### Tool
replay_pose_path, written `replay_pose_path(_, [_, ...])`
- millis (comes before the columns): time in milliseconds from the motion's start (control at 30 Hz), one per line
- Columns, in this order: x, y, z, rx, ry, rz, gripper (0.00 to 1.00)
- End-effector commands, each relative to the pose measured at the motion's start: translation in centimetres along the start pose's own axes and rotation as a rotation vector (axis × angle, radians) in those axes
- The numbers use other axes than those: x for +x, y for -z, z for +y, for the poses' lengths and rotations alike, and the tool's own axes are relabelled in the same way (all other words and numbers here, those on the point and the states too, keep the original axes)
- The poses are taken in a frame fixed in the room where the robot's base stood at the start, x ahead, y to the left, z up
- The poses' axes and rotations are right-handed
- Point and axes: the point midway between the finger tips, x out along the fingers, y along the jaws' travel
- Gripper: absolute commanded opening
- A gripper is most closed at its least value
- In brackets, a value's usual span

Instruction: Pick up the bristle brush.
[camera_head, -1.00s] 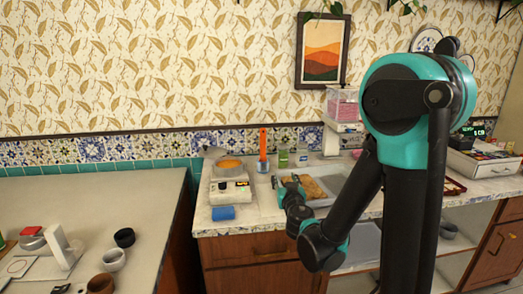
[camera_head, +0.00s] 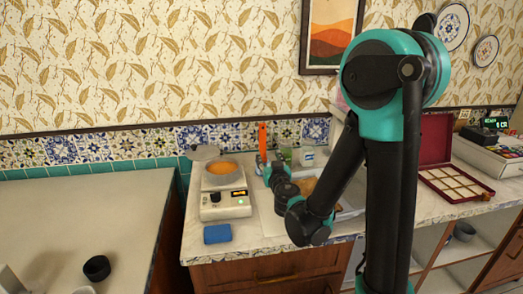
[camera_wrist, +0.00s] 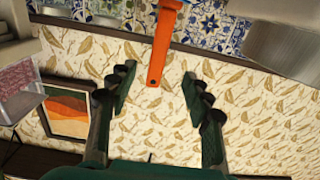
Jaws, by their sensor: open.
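An orange-handled tool, which looks like the bristle brush (camera_head: 262,140), stands upright near the tiled back wall on the counter. My arm hides its lower part in the head view, and I cannot make out bristles. In the wrist view, which is upside down, the brush's orange handle (camera_wrist: 161,45) points down the picture, with a bit of blue at the top edge. My gripper (camera_wrist: 158,82) is open, with the handle's end showing between its spread fingers. I cannot tell how far it is in depth. No finger visibly touches it.
A white scale (camera_head: 225,205) with an orange-filled bowl (camera_head: 222,170) stands left of the brush. A blue block (camera_head: 217,234) lies in front. Small jars (camera_head: 307,156) stand to the right. An open red box (camera_head: 455,180) is farther right. The left counter (camera_head: 60,215) is mostly clear.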

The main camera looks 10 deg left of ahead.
Motion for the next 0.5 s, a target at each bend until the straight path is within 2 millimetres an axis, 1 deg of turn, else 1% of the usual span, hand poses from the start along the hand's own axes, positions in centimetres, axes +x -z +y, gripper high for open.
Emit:
replay_pose_path(300, [6.1, 0.0, 0.1, 0.000, -0.001, 0.000, 0.50])
replay_pose_path(500, [9.5, 0.0, 0.1, 0.000, -0.001, 0.000, 0.50])
